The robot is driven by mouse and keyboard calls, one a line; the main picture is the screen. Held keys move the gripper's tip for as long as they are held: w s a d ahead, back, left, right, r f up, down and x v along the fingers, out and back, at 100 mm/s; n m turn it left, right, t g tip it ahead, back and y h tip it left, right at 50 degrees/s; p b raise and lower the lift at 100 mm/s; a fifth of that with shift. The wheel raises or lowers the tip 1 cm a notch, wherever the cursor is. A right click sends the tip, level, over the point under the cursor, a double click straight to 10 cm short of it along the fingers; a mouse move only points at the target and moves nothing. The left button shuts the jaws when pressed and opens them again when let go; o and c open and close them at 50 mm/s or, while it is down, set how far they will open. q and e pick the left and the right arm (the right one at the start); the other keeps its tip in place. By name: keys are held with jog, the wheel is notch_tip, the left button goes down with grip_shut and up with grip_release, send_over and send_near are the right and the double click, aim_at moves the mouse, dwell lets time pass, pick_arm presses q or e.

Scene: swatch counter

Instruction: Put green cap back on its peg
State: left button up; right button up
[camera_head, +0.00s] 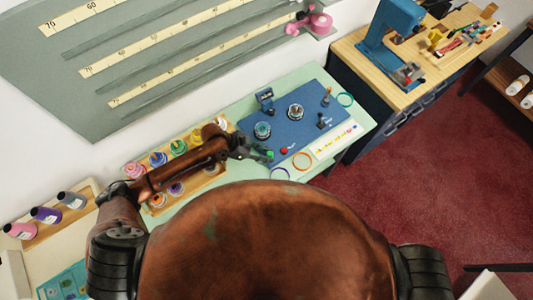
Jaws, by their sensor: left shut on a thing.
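My left gripper (260,153) reaches in from the left over the near left edge of a blue board (299,132). It is shut on a small green thing, which looks like the green cap (269,155). The fingers partly hide the cap, and I cannot tell whether it touches the board. Upright posts stand on the board, one dark (322,121) at the right and one (326,98) at the far right corner. My right gripper is out of view.
Two round jar-like pieces (262,130) (295,111) and a dark stand (265,100) are on the board. A wooden rack (214,178) of colored bottles stands left, below my arm.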

pick_arm(q)
jog(key=shift+f, duration=0.35)
jog(key=o, duration=0.9)
jog(key=shift+r, duration=0.2)
notch_tip(320, 180, up, 3)
jog(key=p, duration=0.2)
jog(key=shift+p, duration=0.3)
notch_tip(320, 180, up, 4)
jog(key=p, duration=0.3)
jog(key=shift+f, duration=0.15)
dwell(0.3)
